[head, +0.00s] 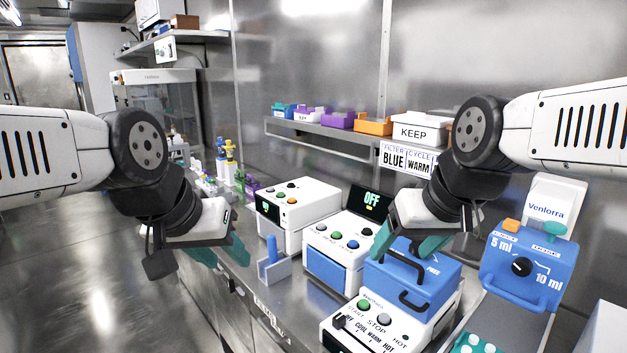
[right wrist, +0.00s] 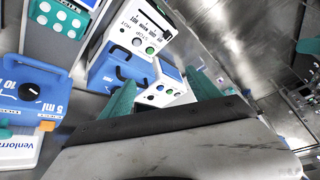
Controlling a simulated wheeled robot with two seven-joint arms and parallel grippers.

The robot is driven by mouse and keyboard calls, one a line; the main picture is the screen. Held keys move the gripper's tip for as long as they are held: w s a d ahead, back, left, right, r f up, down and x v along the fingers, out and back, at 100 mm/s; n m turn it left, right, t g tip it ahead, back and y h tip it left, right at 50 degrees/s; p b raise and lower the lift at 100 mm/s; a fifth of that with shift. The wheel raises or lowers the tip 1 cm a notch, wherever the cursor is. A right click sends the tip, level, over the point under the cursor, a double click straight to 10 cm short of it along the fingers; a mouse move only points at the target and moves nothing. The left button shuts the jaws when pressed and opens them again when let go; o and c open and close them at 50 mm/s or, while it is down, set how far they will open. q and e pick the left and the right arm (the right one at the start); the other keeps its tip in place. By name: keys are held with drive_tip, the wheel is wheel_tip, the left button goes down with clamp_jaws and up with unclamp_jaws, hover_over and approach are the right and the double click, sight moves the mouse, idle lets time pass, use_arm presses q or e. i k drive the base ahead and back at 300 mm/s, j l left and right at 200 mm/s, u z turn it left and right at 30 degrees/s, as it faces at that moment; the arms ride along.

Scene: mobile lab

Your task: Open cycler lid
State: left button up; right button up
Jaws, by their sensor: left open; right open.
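The cycler is a white machine (head: 372,330) with a front panel marked OFF, COOL, WARM, HOT and STOP. Its blue lid (head: 440,278) has dark handles and appears down on the body. The lid also shows in the right wrist view (right wrist: 103,77). My right gripper (head: 405,243) is open and empty, just above and behind the lid in the head view, hiding part of it. Its teal fingers (right wrist: 160,95) are spread in the right wrist view; contact with the handle cannot be told. My left gripper (head: 220,253) is open and empty at the left, well away from the cycler.
White machines with buttons (head: 338,250) stand left of the cycler, near a grey holder with a blue item (head: 273,265). A blue dial box (head: 522,268) stands at right. A shelf (head: 330,135) with coloured bins runs along the wall. Floor at left is clear.

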sight(409, 281)
drive_tip(key=i+j+z, duration=0.1)
drive_tip(key=z, duration=0.25)
drive_tip(key=i+j+z, duration=0.1)
drive_tip(key=j+z, duration=0.2)
drive_tip(key=i+j+z, duration=0.1)
drive_tip(key=j+z, duration=0.25)
drive_tip(key=l, duration=0.1)
